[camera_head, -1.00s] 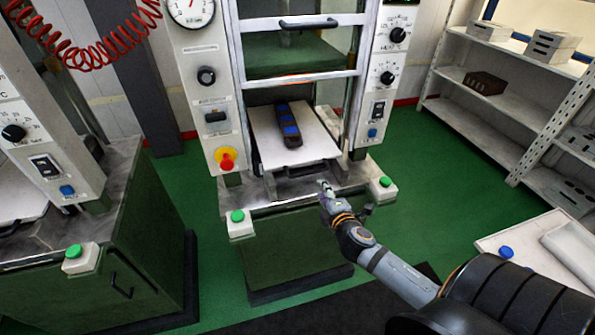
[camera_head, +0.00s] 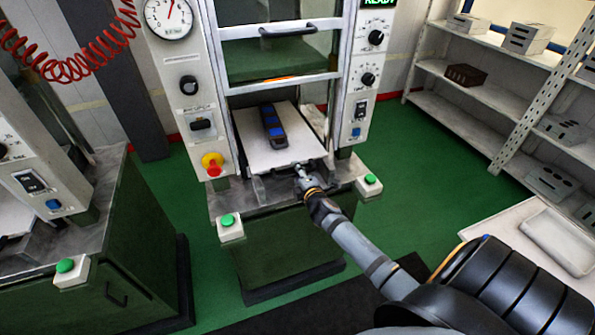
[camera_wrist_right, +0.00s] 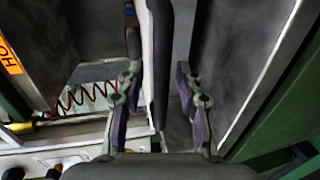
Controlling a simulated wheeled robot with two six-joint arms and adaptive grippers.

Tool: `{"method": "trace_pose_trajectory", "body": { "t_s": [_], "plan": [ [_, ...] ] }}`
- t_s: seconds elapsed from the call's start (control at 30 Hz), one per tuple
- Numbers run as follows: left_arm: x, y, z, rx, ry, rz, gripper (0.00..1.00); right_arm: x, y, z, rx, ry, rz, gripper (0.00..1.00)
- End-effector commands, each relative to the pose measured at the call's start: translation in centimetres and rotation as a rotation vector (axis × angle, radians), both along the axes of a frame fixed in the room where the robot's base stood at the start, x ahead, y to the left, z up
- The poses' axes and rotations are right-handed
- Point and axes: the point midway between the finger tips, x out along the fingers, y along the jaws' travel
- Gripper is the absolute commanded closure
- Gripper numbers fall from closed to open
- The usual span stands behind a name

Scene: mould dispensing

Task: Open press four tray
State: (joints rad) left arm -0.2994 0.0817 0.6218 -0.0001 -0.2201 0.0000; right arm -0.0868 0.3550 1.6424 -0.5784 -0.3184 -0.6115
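The press (camera_head: 347,90) stands open in the middle of the head view, with its pale tray (camera_head: 250,152) at the bottom. A dark mould with blue patches (camera_head: 272,126) lies on the tray. My right gripper (camera_head: 299,169) reaches the tray's front edge, near its right side. In the right wrist view, my right gripper's fingers (camera_wrist_right: 158,70) are spread apart. A dark bar (camera_wrist_right: 160,40), apparently the tray's handle, runs between them, with a clear gap to the right finger. My left gripper is not in view.
Green buttons (camera_head: 228,221) sit on boxes at the press's front corners. A second press (camera_head: 112,230) stands at left, with a red coiled hose (camera_head: 75,62) above. Shelving (camera_head: 480,90) stands at right and a pale table (camera_head: 500,222) at lower right.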

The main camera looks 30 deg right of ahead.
Motion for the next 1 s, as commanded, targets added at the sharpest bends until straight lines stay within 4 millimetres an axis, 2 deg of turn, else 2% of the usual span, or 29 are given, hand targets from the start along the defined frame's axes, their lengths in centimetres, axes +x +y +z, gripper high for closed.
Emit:
{"method": "trace_pose_trajectory", "body": {
  "t_s": [0.13, 0.17, 0.4, 1.0],
  "plan": [
    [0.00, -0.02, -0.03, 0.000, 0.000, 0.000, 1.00, -0.02, 0.02, -0.03, 0.000, 0.000, 0.000, 0.64],
    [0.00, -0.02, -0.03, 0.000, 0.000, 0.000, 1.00, -0.02, 0.02, -0.03, 0.000, 0.000, 0.000, 0.67],
    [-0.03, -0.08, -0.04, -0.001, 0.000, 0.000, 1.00, -0.04, 0.01, -0.01, 0.000, 0.000, 0.000, 0.99],
    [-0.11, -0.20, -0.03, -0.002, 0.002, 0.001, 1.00, -0.02, 0.03, 0.10, 0.000, -0.002, 0.001, 1.00]
  ]
}}
